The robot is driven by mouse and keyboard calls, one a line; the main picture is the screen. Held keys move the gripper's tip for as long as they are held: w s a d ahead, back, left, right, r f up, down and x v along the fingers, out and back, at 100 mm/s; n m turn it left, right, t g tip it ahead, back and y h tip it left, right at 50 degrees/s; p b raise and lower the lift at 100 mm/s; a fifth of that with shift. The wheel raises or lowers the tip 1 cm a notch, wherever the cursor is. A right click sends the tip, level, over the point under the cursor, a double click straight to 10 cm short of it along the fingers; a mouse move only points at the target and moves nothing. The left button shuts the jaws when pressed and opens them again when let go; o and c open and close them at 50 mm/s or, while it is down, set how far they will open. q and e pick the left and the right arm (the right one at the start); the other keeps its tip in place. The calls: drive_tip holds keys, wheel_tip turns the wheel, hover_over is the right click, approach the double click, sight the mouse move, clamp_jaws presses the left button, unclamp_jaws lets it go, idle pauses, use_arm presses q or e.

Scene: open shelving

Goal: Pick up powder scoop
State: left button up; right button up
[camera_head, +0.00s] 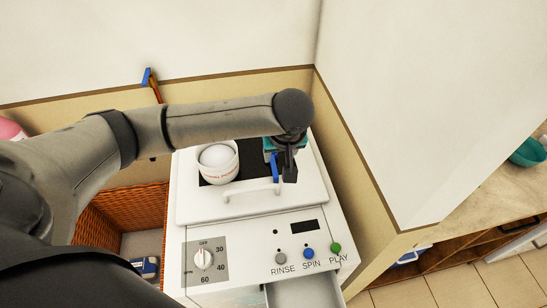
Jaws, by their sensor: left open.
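A small blue piece (274,167), which looks like the scoop's handle, stands on top of the white washing machine (200,214), right of a white round tub (217,161) with red lettering. A teal part (268,146) shows just behind it, partly hidden by my wrist. I cannot tell whether the blue and teal parts are one thing. My left gripper (288,177) points down over the machine top, close beside the blue piece on its right. It is open. Whether a finger touches the blue piece is not clear. My right gripper is out of the picture.
The machine has a raised lid handle (251,191), a dial (204,257), buttons and an open drawer (305,292). A wicker basket (125,212) stands to the left. A wall panel (365,190) closes in on the right, with a counter (490,185) beyond it.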

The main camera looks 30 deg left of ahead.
use_arm(q)
drive_tip(key=b, duration=0.1)
hover_over(275, 171)
drive_tip(key=s+d, duration=0.2)
drive_tip(key=f, duration=0.7)
drive_tip(key=shift+a+f, duration=0.25)
drive_tip(key=shift+b+x, duration=0.55)
drive_tip(key=shift+x, duration=2.15)
clamp_jaws()
